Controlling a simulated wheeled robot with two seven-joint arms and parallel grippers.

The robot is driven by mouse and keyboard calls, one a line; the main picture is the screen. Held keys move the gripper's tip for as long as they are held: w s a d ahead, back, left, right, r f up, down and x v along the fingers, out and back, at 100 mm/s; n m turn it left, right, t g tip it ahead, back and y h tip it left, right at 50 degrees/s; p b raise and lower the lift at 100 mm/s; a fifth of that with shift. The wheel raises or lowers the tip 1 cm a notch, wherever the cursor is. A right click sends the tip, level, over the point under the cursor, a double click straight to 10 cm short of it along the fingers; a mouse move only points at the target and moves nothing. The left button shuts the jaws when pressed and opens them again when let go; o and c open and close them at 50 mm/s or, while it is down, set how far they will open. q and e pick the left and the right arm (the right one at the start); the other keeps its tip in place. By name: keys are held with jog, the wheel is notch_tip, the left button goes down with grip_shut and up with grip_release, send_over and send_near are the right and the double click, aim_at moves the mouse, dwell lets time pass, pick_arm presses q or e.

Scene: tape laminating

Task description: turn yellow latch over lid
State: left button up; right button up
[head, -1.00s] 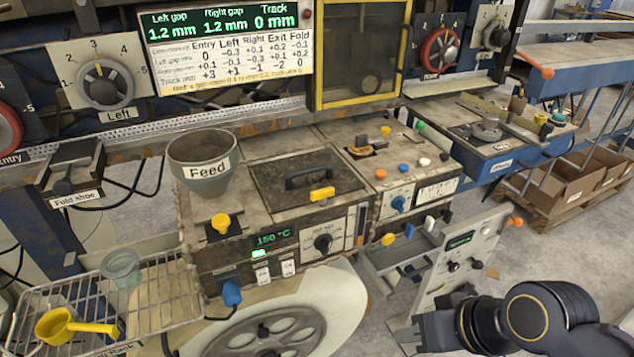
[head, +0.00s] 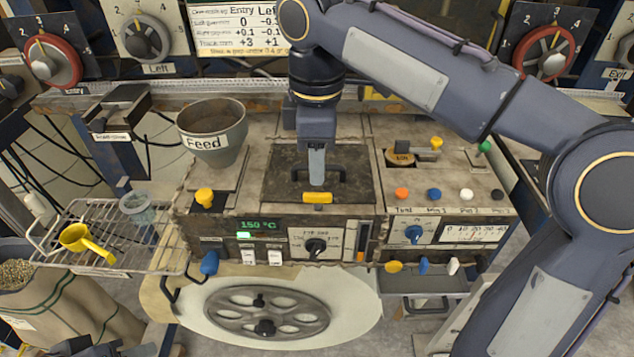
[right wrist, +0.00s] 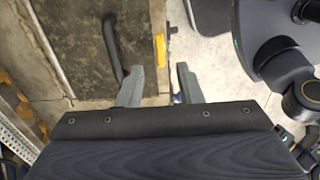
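The yellow latch (head: 317,197) sits at the front edge of the dark lid (head: 275,187), in the middle of the machine top. The lid has a black bar handle (head: 334,174) and lies flat. My right gripper (head: 317,182) points down just above and behind the latch, in front of the handle. In the right wrist view its two fingers (right wrist: 160,68) are apart, with the yellow latch (right wrist: 160,48) beyond the gap; contact is not visible. A dark part of my left arm shows at the bottom left; its fingers cannot be made out.
A feed funnel (head: 212,135) stands left of the lid, with a yellow knob (head: 204,198) below it. A wire rack (head: 150,255) with a yellow scoop (head: 85,243) is at left.

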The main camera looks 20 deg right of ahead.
aim_at(318, 194)
notch_tip(318, 194, down, 6)
jog(key=shift+f+b, duration=0.1)
jog(key=shift+b, duration=0.3)
jog(key=shift+c, duration=0.4)
grip_shut()
